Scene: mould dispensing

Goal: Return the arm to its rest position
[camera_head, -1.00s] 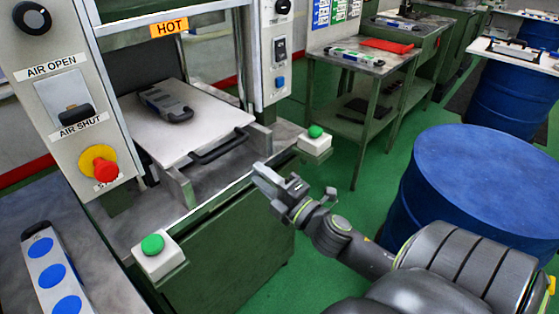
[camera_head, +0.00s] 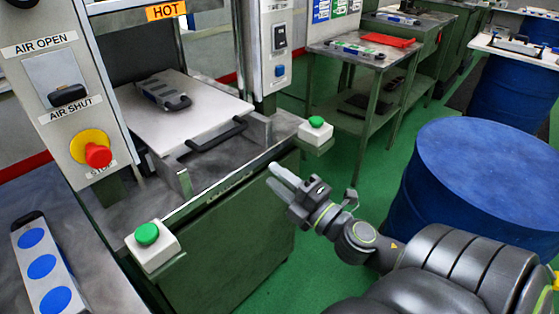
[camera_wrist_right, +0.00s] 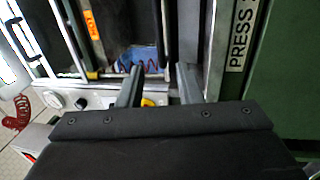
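My right arm reaches in from the lower right in the head view. Its gripper (camera_head: 274,178) is in the air in front of the press's green front, near the right green button (camera_head: 317,122). Its two fingers are apart with nothing between them, as the right wrist view also shows (camera_wrist_right: 160,88). My left gripper is not in view. On the press, a grey mould with a dark handle (camera_head: 163,93) lies on the white plate (camera_head: 190,125).
The left green button (camera_head: 147,234) sits on the press's front corner. A control panel with a red stop button (camera_head: 98,155) stands left. A blue drum (camera_head: 490,170) stands right, close to my arm. A green side table (camera_head: 352,56) stands behind. Green floor is open between.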

